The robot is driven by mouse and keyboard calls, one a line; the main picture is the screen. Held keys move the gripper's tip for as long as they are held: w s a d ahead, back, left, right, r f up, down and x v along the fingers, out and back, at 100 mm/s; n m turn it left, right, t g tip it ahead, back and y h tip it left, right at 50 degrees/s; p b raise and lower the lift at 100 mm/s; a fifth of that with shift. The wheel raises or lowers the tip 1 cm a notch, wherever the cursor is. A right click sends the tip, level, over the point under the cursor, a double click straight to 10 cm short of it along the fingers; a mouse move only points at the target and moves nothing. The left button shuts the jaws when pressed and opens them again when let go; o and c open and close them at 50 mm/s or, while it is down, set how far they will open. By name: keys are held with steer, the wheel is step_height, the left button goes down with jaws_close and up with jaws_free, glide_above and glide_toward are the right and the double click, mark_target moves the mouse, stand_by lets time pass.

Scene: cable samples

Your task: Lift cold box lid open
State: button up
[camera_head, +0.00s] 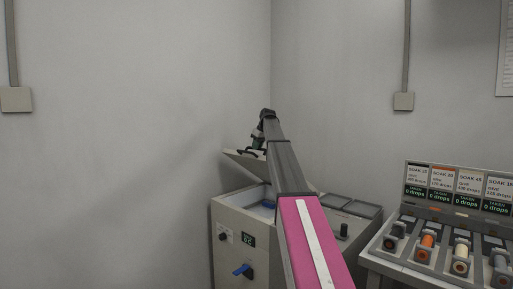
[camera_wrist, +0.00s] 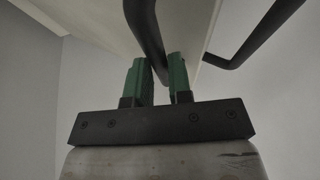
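The cold box (camera_head: 232,216) stands in the corner, a pale cabinet with a small display and a blue latch (camera_head: 242,270) on its front. Its lid (camera_head: 243,163) is tilted up part way, and a blue thing (camera_head: 268,204) shows in the opening. My gripper (camera_wrist: 160,64) is at the lid's black handle (camera_wrist: 146,28); the bar runs between the two green fingers, which appear closed around it. The pale underside or face of the lid (camera_wrist: 185,25) fills the top of the wrist view. My arm hides part of the box and lid in the head view.
To the right, a bench (camera_head: 408,270) holds several coloured cable spools under a sign panel (camera_head: 458,187) with "0 drops" displays. A grey-lidded section (camera_head: 350,206) adjoins the box on the right.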

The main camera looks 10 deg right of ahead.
steer(key=o, duration=0.3)
steer(key=shift+w+d+f, duration=0.3)
steer(key=shift+d+f, duration=0.05)
steer(key=shift+d, duration=0.1)
steer(key=shift+o, duration=0.2)
steer(key=shift+r, duration=0.1)
steer(key=shift+s+a, duration=0.1)
steer(key=shift+a, duration=0.05)
steer(key=shift+s+r, duration=0.1)
steer(key=shift+r, duration=0.35)
steer(key=v, duration=1)
steer(key=shift+s, duration=0.15)
